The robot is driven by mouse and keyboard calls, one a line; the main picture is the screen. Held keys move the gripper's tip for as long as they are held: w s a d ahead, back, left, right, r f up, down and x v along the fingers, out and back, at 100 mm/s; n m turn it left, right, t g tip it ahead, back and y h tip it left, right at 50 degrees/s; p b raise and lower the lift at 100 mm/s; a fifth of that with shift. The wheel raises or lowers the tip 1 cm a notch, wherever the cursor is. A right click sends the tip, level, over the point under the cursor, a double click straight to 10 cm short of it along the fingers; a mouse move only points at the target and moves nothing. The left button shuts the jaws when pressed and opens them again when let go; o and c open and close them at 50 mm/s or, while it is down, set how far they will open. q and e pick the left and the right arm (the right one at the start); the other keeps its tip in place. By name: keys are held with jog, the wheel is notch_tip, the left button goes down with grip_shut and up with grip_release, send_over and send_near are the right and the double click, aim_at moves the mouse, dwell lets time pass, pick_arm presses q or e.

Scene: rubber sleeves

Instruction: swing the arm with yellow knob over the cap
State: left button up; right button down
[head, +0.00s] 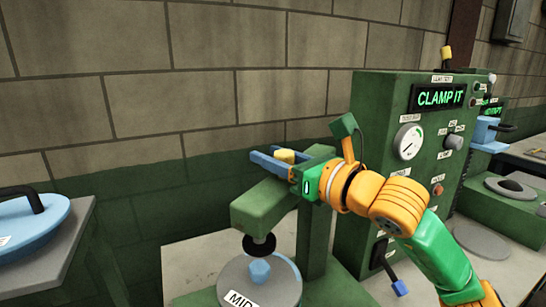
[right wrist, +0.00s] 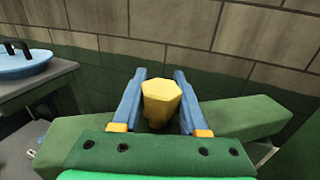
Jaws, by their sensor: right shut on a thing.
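The yellow knob (head: 285,155) stands on top of the green swing arm (head: 264,208). In the right wrist view the knob (right wrist: 161,103) sits between the two blue fingers of my right gripper (right wrist: 160,76), which is shut on it. In the head view my right gripper (head: 278,158) reaches in from the right above the arm. The arm's black pressing foot (head: 259,246) hangs above the blue top piece (head: 260,270) of the grey round cap (head: 235,281), apparently with a small gap. The cap carries a partly cut-off "MID" label. My left gripper is not in view.
A green control box (head: 372,120) with a lit "CLAMP IT" sign and a gauge stands behind my right arm. A blue lid (head: 38,232) with a black handle lies on a grey stand at the left. A brick wall closes the back.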

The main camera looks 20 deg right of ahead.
jog(key=shift+r, duration=0.1)
jog(key=c, duration=0.8)
grip_release()
jog(key=o, duration=0.4)
jog(key=shift+c, duration=0.2)
jog(key=shift+w+a, duration=0.1)
jog(key=shift+w, duration=0.1)
jog(key=shift+s+f+b, duration=0.2)
jog(key=shift+s+b, duration=0.1)
jog(key=shift+b, duration=0.05)
jog(key=b+v, duration=0.3)
jog(key=v, duration=0.3)
jog(key=shift+s, duration=0.3)
